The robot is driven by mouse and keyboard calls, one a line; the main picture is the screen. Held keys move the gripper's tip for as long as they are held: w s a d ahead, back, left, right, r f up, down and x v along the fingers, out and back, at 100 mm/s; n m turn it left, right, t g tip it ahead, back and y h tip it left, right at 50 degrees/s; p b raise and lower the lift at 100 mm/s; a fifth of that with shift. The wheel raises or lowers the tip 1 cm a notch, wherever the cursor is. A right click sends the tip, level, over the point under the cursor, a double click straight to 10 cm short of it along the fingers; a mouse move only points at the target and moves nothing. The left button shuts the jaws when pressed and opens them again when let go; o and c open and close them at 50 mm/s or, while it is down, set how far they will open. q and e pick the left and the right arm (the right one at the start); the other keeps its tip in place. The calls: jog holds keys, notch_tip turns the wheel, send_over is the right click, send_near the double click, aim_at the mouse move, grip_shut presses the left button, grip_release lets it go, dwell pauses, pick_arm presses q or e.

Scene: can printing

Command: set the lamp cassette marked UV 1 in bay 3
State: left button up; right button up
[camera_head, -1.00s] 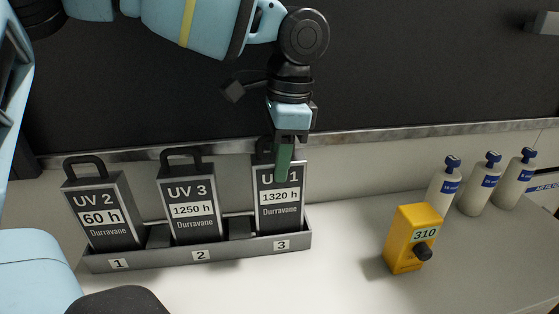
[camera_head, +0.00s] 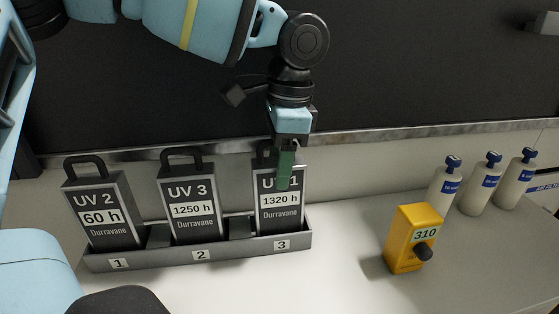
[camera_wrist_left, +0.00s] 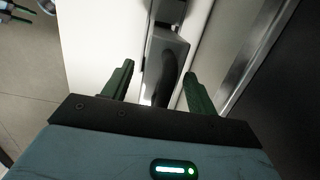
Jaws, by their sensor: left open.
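The dark lamp cassette marked UV 1 (camera_head: 280,212), labelled 1320 h, stands upright in bay 3 of the grey rack (camera_head: 200,256). My left gripper (camera_head: 284,185) is in front of its upper part and hides part of the "UV 1" marking and much of the handle. In the left wrist view, the two green fingers (camera_wrist_left: 158,84) are apart, with the cassette's dark handle (camera_wrist_left: 170,75) between them and a gap on each side. My right gripper is not in view.
The UV 2 cassette (camera_head: 104,215) stands in bay 1 and the UV 3 cassette (camera_head: 190,208) in bay 2. A yellow device showing 310 (camera_head: 412,238) and several white bottles (camera_head: 478,190) stand to the right. The front of the white counter (camera_head: 250,285) is clear.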

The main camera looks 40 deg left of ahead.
pick_arm(q)
jog(key=r, duration=0.4)
jog(key=r+p, duration=0.1)
jog(key=r, duration=0.3)
jog(key=w+d+r, duration=0.1)
jog(key=r, duration=0.3)
jog(key=shift+p, duration=0.3)
jog(key=shift+r, duration=0.1)
